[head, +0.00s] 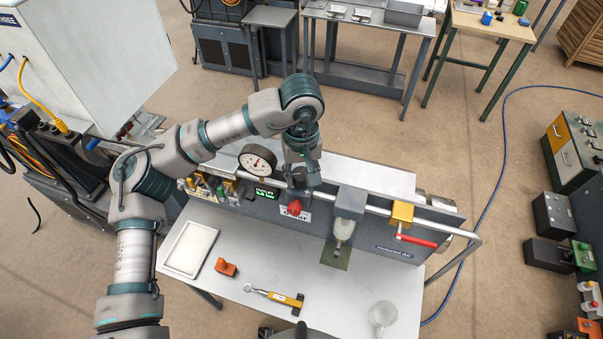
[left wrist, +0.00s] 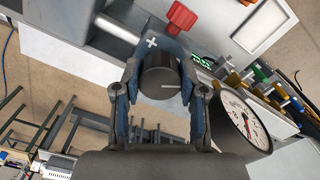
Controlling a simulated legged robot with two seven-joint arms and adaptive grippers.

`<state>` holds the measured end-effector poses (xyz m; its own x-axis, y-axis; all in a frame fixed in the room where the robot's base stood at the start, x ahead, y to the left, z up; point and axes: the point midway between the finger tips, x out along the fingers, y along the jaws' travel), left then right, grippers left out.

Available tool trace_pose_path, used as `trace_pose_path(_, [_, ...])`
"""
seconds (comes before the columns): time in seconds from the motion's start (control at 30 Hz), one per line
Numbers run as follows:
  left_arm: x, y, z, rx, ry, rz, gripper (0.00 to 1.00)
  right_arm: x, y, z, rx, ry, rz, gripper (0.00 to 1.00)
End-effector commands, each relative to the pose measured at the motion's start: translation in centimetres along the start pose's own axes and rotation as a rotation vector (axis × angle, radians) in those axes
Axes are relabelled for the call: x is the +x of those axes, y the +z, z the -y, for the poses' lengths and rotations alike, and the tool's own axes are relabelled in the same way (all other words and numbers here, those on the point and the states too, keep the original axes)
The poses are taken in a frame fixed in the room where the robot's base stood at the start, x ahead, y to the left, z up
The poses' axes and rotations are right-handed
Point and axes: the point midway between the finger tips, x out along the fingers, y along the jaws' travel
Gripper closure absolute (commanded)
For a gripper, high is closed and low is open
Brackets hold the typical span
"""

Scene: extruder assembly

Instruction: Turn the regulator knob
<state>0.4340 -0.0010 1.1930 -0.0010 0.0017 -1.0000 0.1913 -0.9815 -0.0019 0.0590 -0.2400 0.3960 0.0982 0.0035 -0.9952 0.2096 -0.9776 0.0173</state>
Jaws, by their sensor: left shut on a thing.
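The dark round regulator knob (left wrist: 160,82), with a pale line on its face, sits between the fingers of my left gripper (left wrist: 160,95) in the left wrist view. The fingers are shut on its sides. A white plus sign is on the blue body beside the knob. In the head view my left gripper (head: 301,182) points down at the back of the machine panel, and the knob is mostly hidden by it. Dark parts at the bottom edge of the head view may be my right gripper (head: 281,331); its jaws are not clear.
A pressure gauge (head: 258,160) stands left of the gripper, and a red knob (head: 295,207) is just below it. A red-handled valve (head: 415,240) is at right. The table holds a white tray (head: 168,267), an orange part (head: 226,267), a yellow-handled tool (head: 285,299) and a clear cup (head: 382,316).

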Motion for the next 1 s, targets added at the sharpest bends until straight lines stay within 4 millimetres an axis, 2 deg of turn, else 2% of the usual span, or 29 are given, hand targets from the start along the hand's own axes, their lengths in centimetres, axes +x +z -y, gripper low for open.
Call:
trace_pose_path(0.17, [-0.3, -0.3, 0.0, -0.009, 0.007, -0.009, 0.93, 0.0, -0.1, 0.0, 0.0, 0.0, 0.001, 0.6])
trace_pose_path(0.2, [-0.3, -0.3, 0.0, -0.009, 0.008, -0.009, 0.54, 0.0, -0.1, 0.1, 0.001, -0.001, 0.001, 0.6])
trace_pose_path(0.3, [-0.2, -0.2, 0.0, -0.008, 0.006, -0.007, 0.33, 0.0, 0.0, 0.3, 0.002, -0.004, 0.003, 0.6])
trace_pose_path(0.5, [-0.2, 0.0, 0.0, -0.005, 0.004, -0.006, 0.33, 0.1, -0.1, 0.9, 0.005, -0.01, 0.002, 0.6])
trace_pose_path(0.67, [-0.7, 0.0, 0.0, -0.005, 0.004, -0.007, 0.33, 0.0, 0.2, 0.5, 0.001, -0.005, 0.004, 0.6])
trace_pose_path(0.77, [-2.0, 0.0, -0.1, -0.004, 0.004, -0.008, 0.33, 0.0, 0.2, 0.5, 0.001, -0.005, 0.004, 0.6])
trace_pose_path(1.0, [-7.4, -0.2, -0.1, -0.007, 0.004, -0.008, 0.33, 0.0, 0.2, 0.4, 0.002, -0.005, 0.003, 0.6])
